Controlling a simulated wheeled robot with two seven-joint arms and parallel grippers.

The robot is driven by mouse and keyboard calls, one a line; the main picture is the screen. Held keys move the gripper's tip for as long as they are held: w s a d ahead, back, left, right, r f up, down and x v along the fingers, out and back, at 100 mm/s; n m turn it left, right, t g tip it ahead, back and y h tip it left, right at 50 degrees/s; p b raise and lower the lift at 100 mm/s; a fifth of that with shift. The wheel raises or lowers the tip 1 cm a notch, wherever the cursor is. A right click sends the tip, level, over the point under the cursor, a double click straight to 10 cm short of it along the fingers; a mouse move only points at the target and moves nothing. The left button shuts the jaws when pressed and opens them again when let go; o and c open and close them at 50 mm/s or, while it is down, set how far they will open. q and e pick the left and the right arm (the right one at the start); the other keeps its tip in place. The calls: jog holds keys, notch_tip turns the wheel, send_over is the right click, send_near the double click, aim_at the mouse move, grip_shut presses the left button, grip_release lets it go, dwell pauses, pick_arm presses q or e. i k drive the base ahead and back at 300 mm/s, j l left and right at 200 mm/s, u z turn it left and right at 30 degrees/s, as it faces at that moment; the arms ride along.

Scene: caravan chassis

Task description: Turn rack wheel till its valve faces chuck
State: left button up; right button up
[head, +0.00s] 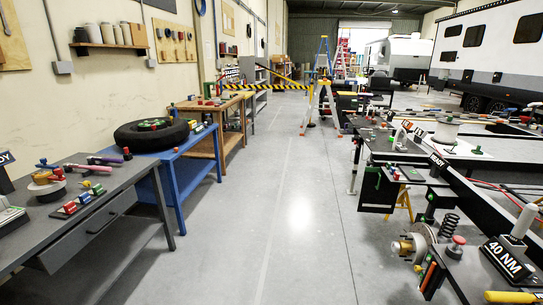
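A black-tyred wheel (151,135) lies flat on a blue stand (190,143) at the left. Its hub shows green and light parts. I cannot make out the valve at this size, nor which way it faces. A chuck cannot be told apart with certainty; small red and dark items lie on the blue stand beside the tyre. Neither of my grippers is in view.
A grey workbench (100,199) with small coloured tools stands at the near left, and a wooden bench (215,104) behind the blue stand. The black chassis (460,185) with parts fills the right. The grey floor aisle (290,200) between is clear. Ladders and yellow-black barriers stand farther back.

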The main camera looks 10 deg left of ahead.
aim_at(131, 135)
jog(key=i+j+u, duration=0.1)
jog(key=i+u, duration=0.25)
jog(key=i, duration=0.15)
jog(key=i+u, duration=0.35)
jog(key=i, duration=0.15)
jog(key=i+l+u, duration=0.2)
jog(key=i+u, duration=0.2)
jog(key=i+l+u, duration=0.35)
jog(key=i, duration=0.25)
jog(key=i+l+u, duration=0.35)
jog(key=i+l, duration=0.05)
jog(key=l, duration=0.1)
